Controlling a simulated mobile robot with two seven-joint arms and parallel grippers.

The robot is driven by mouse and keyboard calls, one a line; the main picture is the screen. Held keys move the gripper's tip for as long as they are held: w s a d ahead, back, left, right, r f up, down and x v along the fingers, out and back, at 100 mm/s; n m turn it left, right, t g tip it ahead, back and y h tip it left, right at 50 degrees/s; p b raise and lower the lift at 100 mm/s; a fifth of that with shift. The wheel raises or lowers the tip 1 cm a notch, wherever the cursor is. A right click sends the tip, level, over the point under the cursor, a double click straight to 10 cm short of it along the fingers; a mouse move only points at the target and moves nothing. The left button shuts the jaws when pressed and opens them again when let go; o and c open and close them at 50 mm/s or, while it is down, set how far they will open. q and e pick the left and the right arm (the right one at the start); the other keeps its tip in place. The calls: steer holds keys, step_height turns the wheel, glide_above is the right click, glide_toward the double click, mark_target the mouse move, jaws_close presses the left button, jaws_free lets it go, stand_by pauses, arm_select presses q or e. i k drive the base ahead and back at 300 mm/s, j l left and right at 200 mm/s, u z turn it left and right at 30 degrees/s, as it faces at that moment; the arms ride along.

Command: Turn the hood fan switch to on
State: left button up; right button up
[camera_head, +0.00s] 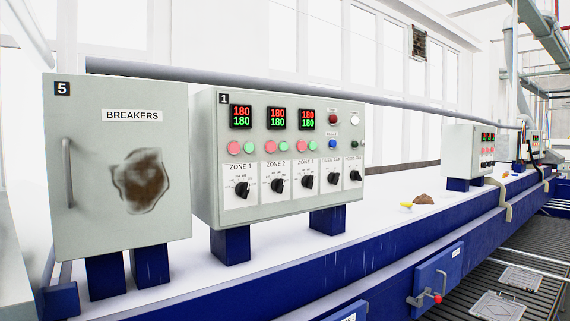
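A grey control panel (207,170) marked 1 stands on blue legs left of centre. Along its lower row are black rotary knobs. Three sit under the labels ZONE 1 (242,189), ZONE 2 (276,186) and ZONE 3 (307,183). Two further knobs, a fourth knob (334,179) and a rightmost knob (355,176), have labels too small to read surely. I cannot tell which of these is the hood fan switch, or its setting. Neither of my grippers is in view.
A BREAKERS cabinet (100,215) marked 5, with a handle and a brown stain, stands left of the panel. Another control box (462,150) stands farther right. A brown lump (423,199) lies on the white surface (385,219). A blue door (439,281) is below.

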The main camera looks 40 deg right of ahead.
mark_target(355, 175)
steer(key=z, duration=1.6)
